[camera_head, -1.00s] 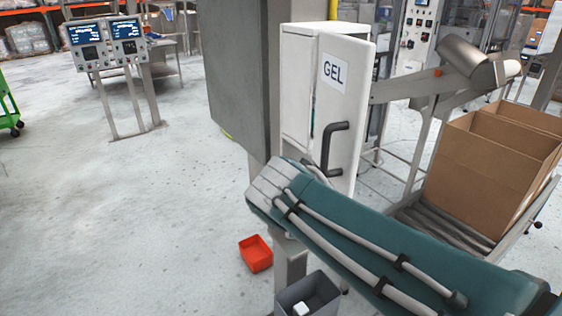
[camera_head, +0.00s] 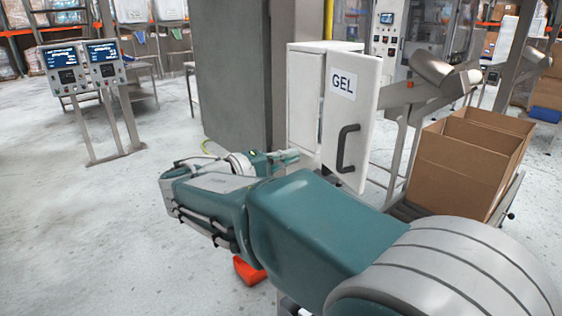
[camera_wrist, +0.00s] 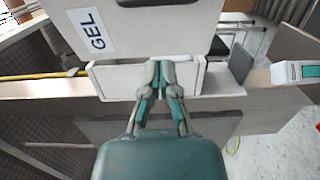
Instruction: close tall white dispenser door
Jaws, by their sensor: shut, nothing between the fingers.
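The tall white dispenser (camera_head: 303,105) is mounted beside a grey column. Its white door (camera_head: 362,105), with a GEL label and a dark bar handle (camera_head: 347,148), stands ajar, swung out at an angle from the body. My gripper (camera_head: 292,155) is at the lower left of the dispenser, partly hidden by my arm. In the wrist view my gripper (camera_wrist: 161,66) is shut and empty, its fingertips in front of a pale box-like part (camera_wrist: 118,80) of the dispenser. The door (camera_wrist: 150,30) is just beyond the fingertips; I cannot tell whether they touch.
The grey column (camera_head: 233,80) stands close left of the dispenser. Cardboard boxes (camera_head: 460,165) sit on a roller conveyor at right. A red bin (camera_head: 249,271) lies on the floor, partly behind my arm. Two screens (camera_head: 82,66) stand at far left.

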